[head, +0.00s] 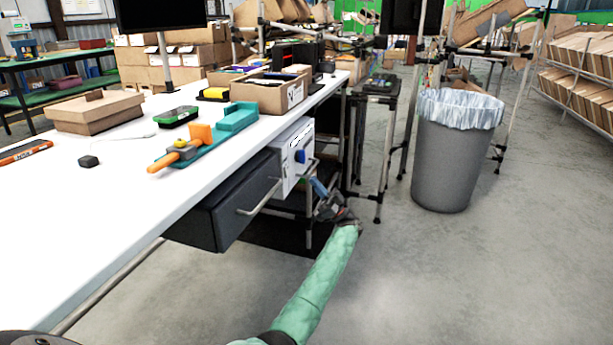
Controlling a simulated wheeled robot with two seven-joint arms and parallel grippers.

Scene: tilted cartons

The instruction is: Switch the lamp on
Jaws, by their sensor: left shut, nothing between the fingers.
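A white box (290,171) with a blue switch-like part (301,157) on its face is fixed under the table's right edge. I cannot make out a lamp, or which way the blue part is set. My left gripper (322,194), at the end of a green-sleeved arm, is shut and empty. It is just below and to the right of the white box, in front of the dark space under the table. A small blue piece shows at its tip; contact with the box cannot be told. My right gripper is out of view.
A dark drawer (222,212) with a metal handle hangs left of the white box. The white table (105,215) holds a teal-and-orange tool (205,139) and cartons (268,93).

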